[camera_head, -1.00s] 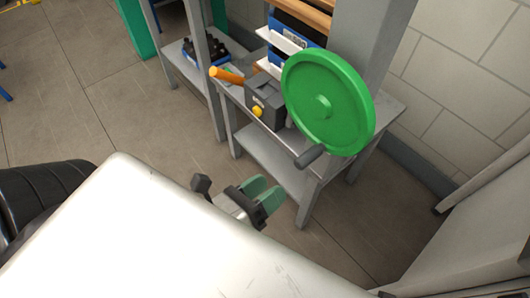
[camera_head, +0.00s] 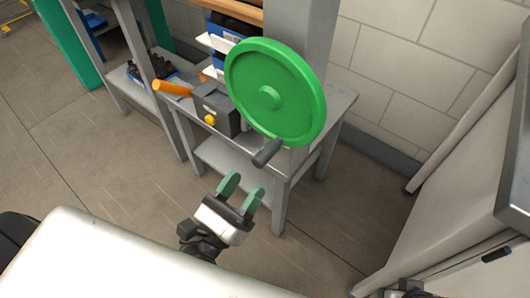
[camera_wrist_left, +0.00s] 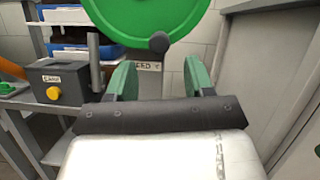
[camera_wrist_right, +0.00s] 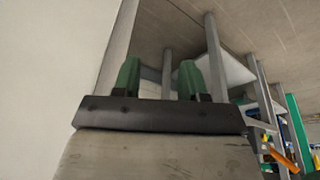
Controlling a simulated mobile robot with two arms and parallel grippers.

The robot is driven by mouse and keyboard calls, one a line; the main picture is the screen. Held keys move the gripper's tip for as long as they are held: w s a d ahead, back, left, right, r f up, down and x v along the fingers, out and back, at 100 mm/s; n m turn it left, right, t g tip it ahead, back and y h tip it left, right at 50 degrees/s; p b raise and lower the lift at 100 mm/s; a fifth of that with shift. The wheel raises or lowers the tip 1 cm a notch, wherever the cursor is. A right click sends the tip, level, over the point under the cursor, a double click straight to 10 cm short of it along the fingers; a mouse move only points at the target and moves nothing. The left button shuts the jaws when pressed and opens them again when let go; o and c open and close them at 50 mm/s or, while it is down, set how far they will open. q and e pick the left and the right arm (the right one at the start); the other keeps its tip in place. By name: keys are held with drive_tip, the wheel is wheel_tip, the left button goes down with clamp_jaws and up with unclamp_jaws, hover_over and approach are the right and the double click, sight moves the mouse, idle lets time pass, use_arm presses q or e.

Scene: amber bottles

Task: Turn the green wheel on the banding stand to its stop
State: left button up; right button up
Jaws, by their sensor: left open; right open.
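The green wheel (camera_head: 285,85) stands upright at the grey banding stand (camera_head: 335,108), with a dark crank handle (camera_head: 267,152) sticking out at its lower edge. In the left wrist view the wheel (camera_wrist_left: 140,14) is cut off at the top, and the round end of the handle (camera_wrist_left: 159,43) shows just above and between my fingers. My left gripper (camera_head: 241,188) is open and empty, in front of and below the handle, apart from it. My right gripper (camera_wrist_right: 158,80) is open and empty beside a pale surface; in the head view only a dark part of that arm shows at the bottom right.
A dark box with a yellow knob (camera_head: 210,119) and an orange-handled tool (camera_head: 172,88) lie left of the wheel. Blue bins (camera_head: 225,32) stand behind. A grey cabinet (camera_head: 480,200) is at the right. The floor (camera_head: 320,235) before the stand is clear.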

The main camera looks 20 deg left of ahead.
sight(265, 155)
use_arm(q)
drive_tip(key=p+x, duration=0.1)
drive_tip(key=x, duration=0.5)
drive_tip(key=shift+w+r, duration=0.15)
drive_tip(key=shift+w+d+r, duration=0.2)
drive_tip(key=shift+w+d, duration=0.05)
drive_tip(key=shift+w, duration=0.45)
use_arm(e)
drive_tip(key=shift+x, duration=2.1)
use_arm(q)
drive_tip(key=shift+c, duration=0.3)
use_arm(e)
drive_tip(key=shift+a, duration=0.1)
use_arm(q)
clamp_jaws()
